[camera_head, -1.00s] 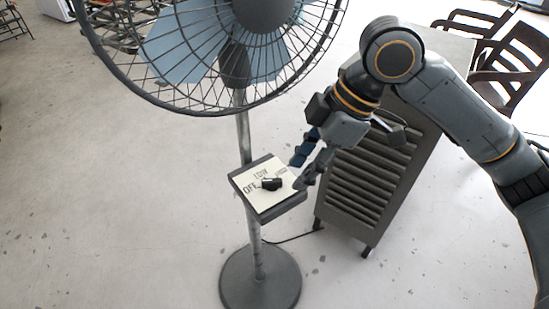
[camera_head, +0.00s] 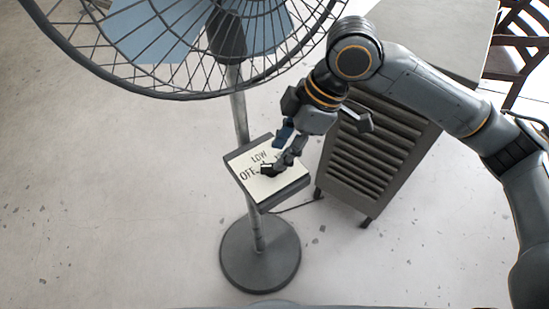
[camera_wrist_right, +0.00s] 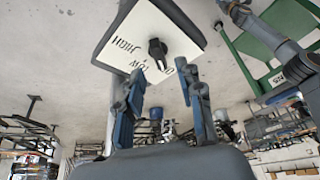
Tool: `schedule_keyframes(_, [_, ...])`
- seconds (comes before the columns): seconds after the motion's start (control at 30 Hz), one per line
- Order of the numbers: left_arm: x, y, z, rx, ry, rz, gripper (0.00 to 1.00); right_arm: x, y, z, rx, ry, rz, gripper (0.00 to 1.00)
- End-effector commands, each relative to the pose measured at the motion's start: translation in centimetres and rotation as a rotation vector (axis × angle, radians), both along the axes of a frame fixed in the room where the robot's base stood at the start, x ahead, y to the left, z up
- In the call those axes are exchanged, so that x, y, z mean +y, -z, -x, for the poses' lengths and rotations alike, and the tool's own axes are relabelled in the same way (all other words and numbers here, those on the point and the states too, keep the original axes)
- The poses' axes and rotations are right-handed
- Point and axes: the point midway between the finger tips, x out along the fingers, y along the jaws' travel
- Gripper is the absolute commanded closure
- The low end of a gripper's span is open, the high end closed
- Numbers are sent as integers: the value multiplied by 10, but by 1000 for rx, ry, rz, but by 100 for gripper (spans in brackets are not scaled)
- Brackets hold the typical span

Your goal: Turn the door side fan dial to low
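The black dial (camera_head: 268,169) sits on a pale panel (camera_head: 262,187) in a dark box on the fan's pole. LOW and OFF are readable on the panel; HIGH is hidden behind my gripper in the head view. My right gripper (camera_head: 280,157) is at the panel, its fingers over the dial's right side. In the right wrist view the dial (camera_wrist_right: 157,48) is just beyond and between the spread fingertips of my right gripper (camera_wrist_right: 162,80), which holds nothing. There the dial's narrow part extends downward; its exact setting is unclear. My left gripper is out of view.
The fan's caged head (camera_head: 200,85) hangs above the panel, close to my arm. A grey slatted cabinet (camera_head: 372,160) stands right of the fan. The round fan base (camera_head: 260,262) rests on open floor, with a cable running to the right. Chairs stand at the upper right.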

Motion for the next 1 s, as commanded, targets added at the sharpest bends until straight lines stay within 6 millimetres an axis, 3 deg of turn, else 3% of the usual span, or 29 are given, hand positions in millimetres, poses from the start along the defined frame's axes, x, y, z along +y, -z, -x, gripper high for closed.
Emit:
schedule_keyframes(0.23, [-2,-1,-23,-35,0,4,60,14,33,1,0,0,0,63])
schedule_keyframes(0.63, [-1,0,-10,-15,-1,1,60,17,42,1,-1,0,0,63])
schedule_keyframes(0.67, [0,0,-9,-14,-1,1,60,17,42,1,-1,0,0,65])
schedule_keyframes(0.83, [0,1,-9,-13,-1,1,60,17,41,1,-1,0,0,100])
schedule_keyframes(1.0, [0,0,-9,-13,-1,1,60,17,41,1,-1,0,0,100])
